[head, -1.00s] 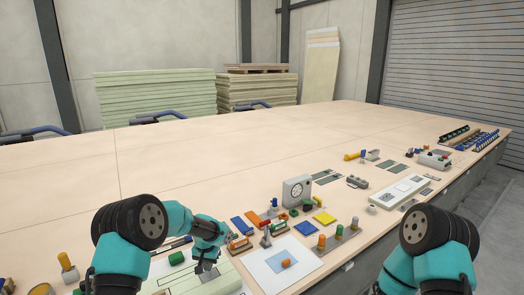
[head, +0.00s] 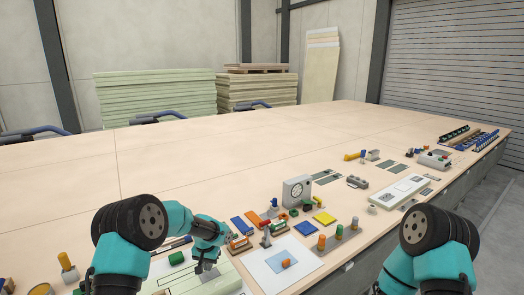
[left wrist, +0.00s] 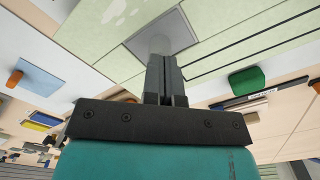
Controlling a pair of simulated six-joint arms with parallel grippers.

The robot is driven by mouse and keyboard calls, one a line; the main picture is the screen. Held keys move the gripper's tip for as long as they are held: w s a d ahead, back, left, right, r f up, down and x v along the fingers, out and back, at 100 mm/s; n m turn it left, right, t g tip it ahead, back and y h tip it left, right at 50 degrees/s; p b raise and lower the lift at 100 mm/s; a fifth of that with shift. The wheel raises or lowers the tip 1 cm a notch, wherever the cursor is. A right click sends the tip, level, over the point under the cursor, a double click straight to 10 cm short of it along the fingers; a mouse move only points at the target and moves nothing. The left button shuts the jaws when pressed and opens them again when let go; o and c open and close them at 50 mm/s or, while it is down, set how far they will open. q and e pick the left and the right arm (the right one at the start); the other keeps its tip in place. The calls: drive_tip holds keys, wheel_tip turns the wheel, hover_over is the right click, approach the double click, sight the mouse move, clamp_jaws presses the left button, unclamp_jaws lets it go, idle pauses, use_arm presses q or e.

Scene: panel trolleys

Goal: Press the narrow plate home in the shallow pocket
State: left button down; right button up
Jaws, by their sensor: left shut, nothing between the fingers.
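A pale green panel (head: 222,284) lies at the table's near edge, partly hidden by my left arm. In the left wrist view the panel (left wrist: 100,28) has long dark lines and a grey square area (left wrist: 184,30) with a pale round shape at its middle. My left gripper (head: 206,268) is shut and empty, pointing down at the panel. In the left wrist view its fingertips (left wrist: 162,62) overlap the grey square; I cannot tell whether they touch it. I cannot clearly tell the narrow plate from its pocket. My right gripper is out of view.
A green block (head: 176,258) lies beside the panel; it also shows in the left wrist view (left wrist: 246,80). A white sheet with a blue square (head: 279,254) and an orange knob lies to the right. A gauge box (head: 296,191) stands beyond. The table's far left is clear.

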use_arm(q)
drive_tip(key=shift+r, duration=1.45)
drive_tip(key=shift+r, duration=0.1)
drive_tip(key=shift+r, duration=1.95)
